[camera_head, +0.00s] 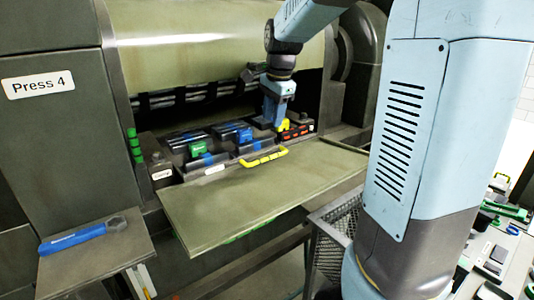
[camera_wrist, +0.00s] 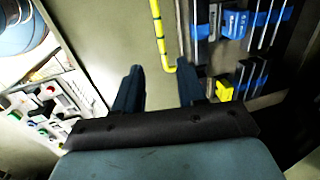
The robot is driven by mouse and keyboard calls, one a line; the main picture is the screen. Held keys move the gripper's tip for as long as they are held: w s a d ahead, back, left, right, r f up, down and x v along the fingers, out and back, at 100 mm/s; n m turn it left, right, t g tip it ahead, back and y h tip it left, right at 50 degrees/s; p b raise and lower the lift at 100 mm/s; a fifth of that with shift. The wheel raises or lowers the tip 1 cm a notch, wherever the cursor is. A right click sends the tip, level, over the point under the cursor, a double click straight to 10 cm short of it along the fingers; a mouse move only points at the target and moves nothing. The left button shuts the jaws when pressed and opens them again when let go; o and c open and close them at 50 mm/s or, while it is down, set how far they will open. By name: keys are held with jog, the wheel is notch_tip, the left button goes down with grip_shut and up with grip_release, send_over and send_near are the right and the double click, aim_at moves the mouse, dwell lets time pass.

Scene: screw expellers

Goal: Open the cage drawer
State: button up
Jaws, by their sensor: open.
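An olive-green panel (camera_head: 235,200) lies folded down, nearly flat, in front of the press opening. A yellow handle (camera_head: 265,158) is fixed along its inner edge; it also shows in the wrist view (camera_wrist: 159,32). Behind it, inside the opening, is the barred cage section with blue, green and yellow latches (camera_head: 198,148). My gripper (camera_head: 275,118) is above the right part of this section, close to a yellow latch (camera_head: 284,125). In the wrist view my gripper (camera_wrist: 160,74) is open with nothing between its fingers; the yellow latch (camera_wrist: 224,90) is right of them, apart.
A blue wrench (camera_head: 82,236) lies on a small shelf (camera_head: 105,258) at the left. A wire mesh basket (camera_head: 333,235) stands below the panel at the right. A white bench (camera_head: 508,255) with tools is at the far right. My arm hides part of the right side.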

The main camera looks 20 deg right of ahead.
aim_at(268, 158)
jog(key=w+f, duration=0.1)
jog(key=f, duration=0.8)
jog(key=w+f, duration=0.1)
jog(key=f, duration=0.3)
jog(key=shift+w+a+f, duration=0.3)
jog(key=shift+a+f, duration=0.05)
jog(key=shift+a, duration=0.05)
jog(key=shift+c, duration=0.3)
grip_shut()
